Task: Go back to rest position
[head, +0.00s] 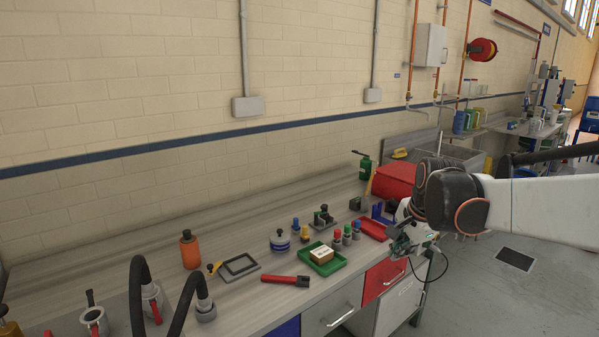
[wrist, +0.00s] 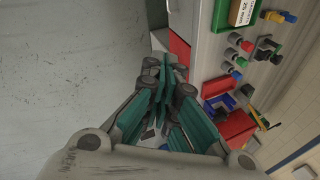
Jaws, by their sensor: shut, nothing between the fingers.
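My gripper (head: 408,238) is at the right end of the workbench (head: 225,302) in the head view, beside its front edge near the red drawer. In the wrist view my gripper (wrist: 170,88) has its green-padded fingers together with nothing between them. My arm reaches in from the right edge of the head view. Part of the bench's right end is hidden behind my arm and gripper.
The bench holds a green tray (head: 322,264) with a box, a red-handled tool (head: 286,280), an orange bottle (head: 190,250) and a red toolbox (head: 392,180). Black hoses rise at the front left. Grey floor (head: 500,290) is open at the right.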

